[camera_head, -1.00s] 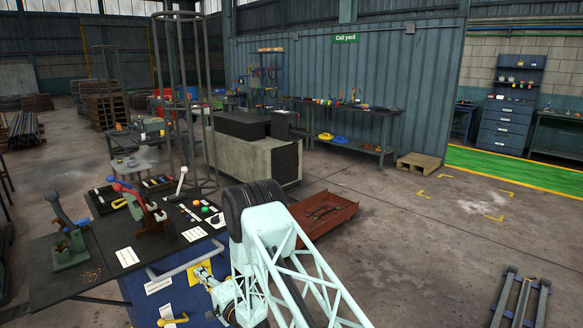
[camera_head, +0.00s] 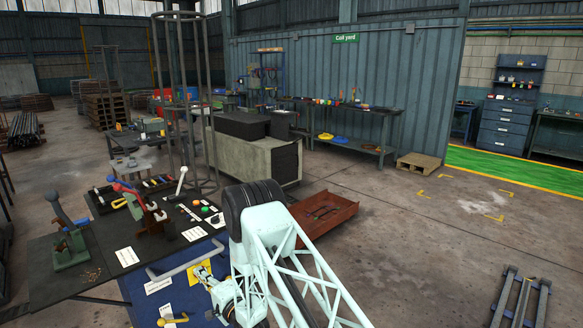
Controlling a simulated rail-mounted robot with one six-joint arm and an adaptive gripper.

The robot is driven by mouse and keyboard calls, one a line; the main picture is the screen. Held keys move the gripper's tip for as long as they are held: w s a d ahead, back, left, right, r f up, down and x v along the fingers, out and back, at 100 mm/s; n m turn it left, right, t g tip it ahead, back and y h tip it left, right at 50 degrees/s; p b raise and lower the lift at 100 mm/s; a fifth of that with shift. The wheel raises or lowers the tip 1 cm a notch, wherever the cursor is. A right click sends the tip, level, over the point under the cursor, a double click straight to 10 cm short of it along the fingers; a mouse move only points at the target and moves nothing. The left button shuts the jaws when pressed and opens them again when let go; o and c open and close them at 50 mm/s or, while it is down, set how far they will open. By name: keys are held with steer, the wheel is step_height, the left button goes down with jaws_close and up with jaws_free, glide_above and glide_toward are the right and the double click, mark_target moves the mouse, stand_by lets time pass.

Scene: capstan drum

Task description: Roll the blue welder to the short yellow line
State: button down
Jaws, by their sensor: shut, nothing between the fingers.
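A blue panelled body (camera_head: 184,296), which looks like the welder, stands low at the bottom left, partly behind the bench and my arm. A grey bar handle (camera_head: 187,261) runs across its top, near white labels and a yellow plate (camera_head: 193,273). My gripper (camera_head: 204,273) is small in view over the yellow plate, close to the handle. Its fingers look shut and empty; I cannot tell whether they touch anything.
A dark bench (camera_head: 105,262) with levers and small parts stands left of the blue body. A red-brown tray (camera_head: 326,214) lies behind my arm. A wooden pallet (camera_head: 418,164) is by the container wall. A dark metal frame (camera_head: 521,300) lies at the bottom right.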

mark_target(182, 253)
steer(key=shift+w+a, duration=0.1)
steer(key=shift+a, duration=0.05)
stand_by(0.5)
steer(key=x, duration=0.1)
steer(key=b+x, duration=0.1)
steer(key=x, duration=0.1)
steer(key=b+x, duration=0.1)
steer(key=shift+w+r, duration=0.2)
steer(key=shift+r, duration=0.1)
steer(key=shift+b+x, duration=0.35)
steer(key=shift+x, duration=2.9)
steer(key=shift+a+x, duration=0.2)
steer(key=shift+x, duration=1.25)
steer(key=c, duration=3.3)
jaws_free()
steer(key=shift+x, duration=0.75)
steer(key=shift+c, duration=0.2)
steer(key=shift+w+a+f, duration=0.45)
steer(key=shift+w+a, duration=0.15)
steer(key=shift+a, duration=0.1)
steer(key=shift+c, duration=0.2)
